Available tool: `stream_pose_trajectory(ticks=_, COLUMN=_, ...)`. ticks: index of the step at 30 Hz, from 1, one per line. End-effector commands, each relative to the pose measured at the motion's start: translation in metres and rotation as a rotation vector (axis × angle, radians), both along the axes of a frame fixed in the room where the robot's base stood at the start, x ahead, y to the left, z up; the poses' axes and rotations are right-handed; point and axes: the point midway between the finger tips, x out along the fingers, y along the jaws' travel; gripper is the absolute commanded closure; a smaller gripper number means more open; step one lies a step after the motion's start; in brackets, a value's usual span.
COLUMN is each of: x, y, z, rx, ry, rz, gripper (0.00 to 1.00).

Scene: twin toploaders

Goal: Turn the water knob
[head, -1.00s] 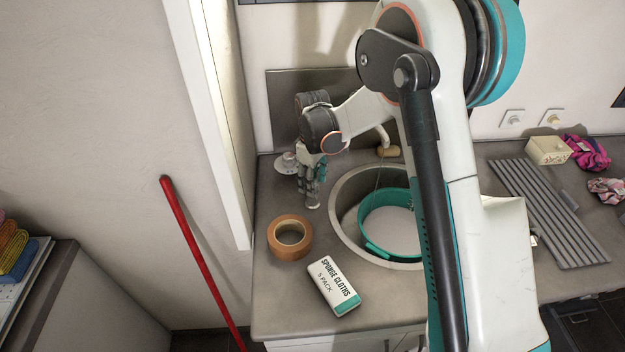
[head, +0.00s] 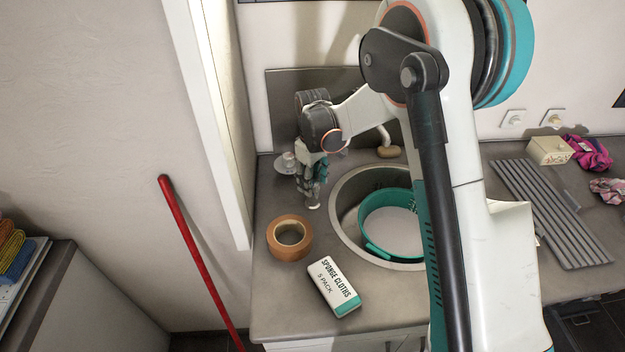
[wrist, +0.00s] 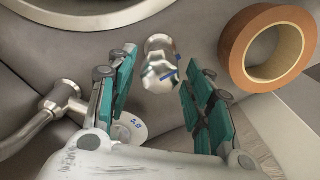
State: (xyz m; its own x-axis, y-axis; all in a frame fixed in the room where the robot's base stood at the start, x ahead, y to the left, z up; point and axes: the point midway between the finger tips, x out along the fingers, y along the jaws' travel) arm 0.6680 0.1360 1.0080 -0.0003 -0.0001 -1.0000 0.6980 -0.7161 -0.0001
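A small metal knob (wrist: 160,64) with blue marks stands on the counter. In the wrist view it lies between the tips of my gripper (wrist: 155,82), which is open with a finger on each side; I see gaps and cannot tell contact. In the head view my gripper (head: 312,188) points down left of the sink, and the fingers largely hide the knob. A metal tap fitting (wrist: 62,102) shows at left in the wrist view.
A round sink (head: 340,222) holds a teal tub (head: 374,247). A brown tape roll (head: 289,252) and a sponge cloths pack (head: 334,284) lie on the near counter. A red pole (head: 195,250) leans at left.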

Motion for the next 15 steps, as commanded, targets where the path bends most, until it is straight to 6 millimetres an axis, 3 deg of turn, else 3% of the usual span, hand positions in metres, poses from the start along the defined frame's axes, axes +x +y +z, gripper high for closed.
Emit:
stream_pose_trajectory(ticks=10, x=0.000, y=0.000, z=0.001, rx=0.000, ry=0.000, rz=0.001, gripper=0.45)
stream_pose_trajectory(ticks=15, x=0.000, y=0.000, z=0.018, rx=0.000, ry=0.000, rz=0.001, gripper=0.45)
